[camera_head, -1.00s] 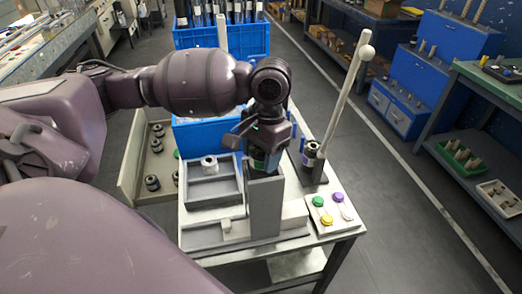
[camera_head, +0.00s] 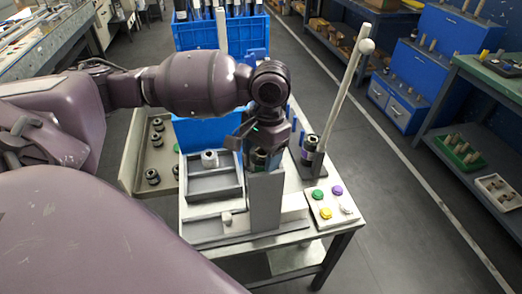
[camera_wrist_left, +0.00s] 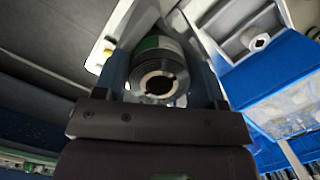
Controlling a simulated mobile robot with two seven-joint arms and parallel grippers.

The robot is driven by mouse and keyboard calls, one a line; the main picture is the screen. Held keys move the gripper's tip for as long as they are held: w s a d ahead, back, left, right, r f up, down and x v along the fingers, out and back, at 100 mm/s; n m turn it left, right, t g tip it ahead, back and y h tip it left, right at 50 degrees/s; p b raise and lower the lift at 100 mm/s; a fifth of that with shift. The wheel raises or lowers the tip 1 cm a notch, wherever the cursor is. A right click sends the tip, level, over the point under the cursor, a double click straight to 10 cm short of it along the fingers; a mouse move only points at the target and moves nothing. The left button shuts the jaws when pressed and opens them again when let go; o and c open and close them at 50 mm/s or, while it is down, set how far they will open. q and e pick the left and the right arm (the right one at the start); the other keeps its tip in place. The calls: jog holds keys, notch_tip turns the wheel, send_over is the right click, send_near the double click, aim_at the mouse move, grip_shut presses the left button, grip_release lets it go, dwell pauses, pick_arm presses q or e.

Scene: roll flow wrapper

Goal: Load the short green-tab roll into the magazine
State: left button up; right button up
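My left gripper (camera_head: 262,148) points down over the bench, just behind the top of a grey upright plate (camera_head: 265,205). It is shut on a short dark roll with a green band (camera_head: 259,160). In the left wrist view the roll (camera_wrist_left: 158,75) sits between the two fingers, its hollow core facing the camera and green showing on its upper side. The grey upright plate seems to be part of the magazine, but its inside is hidden from the head view. I cannot tell whether the roll touches it. My right gripper is not in view.
A grey tray (camera_head: 213,190) with a pale roll stands left of the plate. A dark roll with a purple band (camera_head: 309,148) stands on a holder at right, near a tall pale rod (camera_head: 345,95). A button panel (camera_head: 333,207) is at the front right. A blue crate (camera_head: 205,132) is behind.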

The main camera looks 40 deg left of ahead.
pick_arm(q)
jog(key=o, duration=0.4)
jog(key=shift+f, duration=0.1)
jog(key=shift+c, duration=0.2)
jog(key=r, duration=0.3)
jog(key=w+r+p, duration=0.1)
jog(key=r, duration=0.5)
jog(key=shift+w+d+r+p, duration=0.1)
jog(key=shift+w+d+p, duration=0.1)
jog(key=shift+p, duration=0.2)
jog(key=shift+w+r, duration=0.1)
jog(key=shift+r, duration=0.75)
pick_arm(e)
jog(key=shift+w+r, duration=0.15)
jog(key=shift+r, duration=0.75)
